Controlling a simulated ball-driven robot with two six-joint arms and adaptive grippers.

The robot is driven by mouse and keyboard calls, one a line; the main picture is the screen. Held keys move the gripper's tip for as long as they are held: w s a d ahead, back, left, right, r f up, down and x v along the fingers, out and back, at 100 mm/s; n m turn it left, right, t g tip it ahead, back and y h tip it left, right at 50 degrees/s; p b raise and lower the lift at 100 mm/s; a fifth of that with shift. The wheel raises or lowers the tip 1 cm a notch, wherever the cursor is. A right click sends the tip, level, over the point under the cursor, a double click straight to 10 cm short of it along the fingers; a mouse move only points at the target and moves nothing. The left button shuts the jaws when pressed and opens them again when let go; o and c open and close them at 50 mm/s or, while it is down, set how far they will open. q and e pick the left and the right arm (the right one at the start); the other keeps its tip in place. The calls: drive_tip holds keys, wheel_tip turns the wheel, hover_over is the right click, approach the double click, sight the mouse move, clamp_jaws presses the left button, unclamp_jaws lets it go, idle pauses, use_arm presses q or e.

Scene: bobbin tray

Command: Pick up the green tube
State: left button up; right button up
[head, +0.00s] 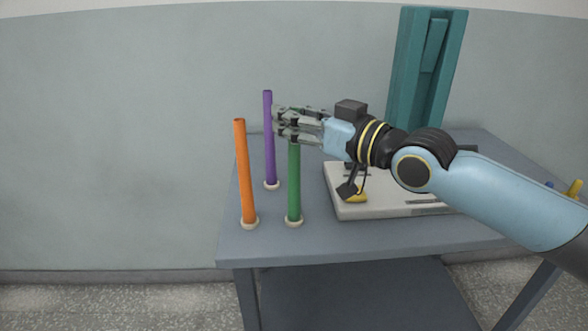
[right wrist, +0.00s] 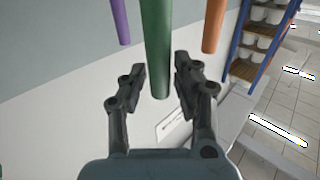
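The green tube (head: 294,185) stands upright in a small pale round base on the grey table. Its upper end is hidden behind my right gripper (head: 290,122) in the head view. In the right wrist view the green tube (right wrist: 157,45) comes in from the top and its end lies between the two fingers of the right gripper (right wrist: 160,72). The fingers are apart, with a narrow gap seen on each side of the tube, so it does not look gripped. My left gripper is not in view.
An orange tube (head: 245,175) stands left of the green one, and a purple tube (head: 269,140) stands behind. A white tray (head: 385,212) lies to the right under my right arm. A tall teal piece (head: 428,70) rises at the back. The front left table corner is clear.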

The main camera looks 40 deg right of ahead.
clamp_jaws()
idle(0.7)
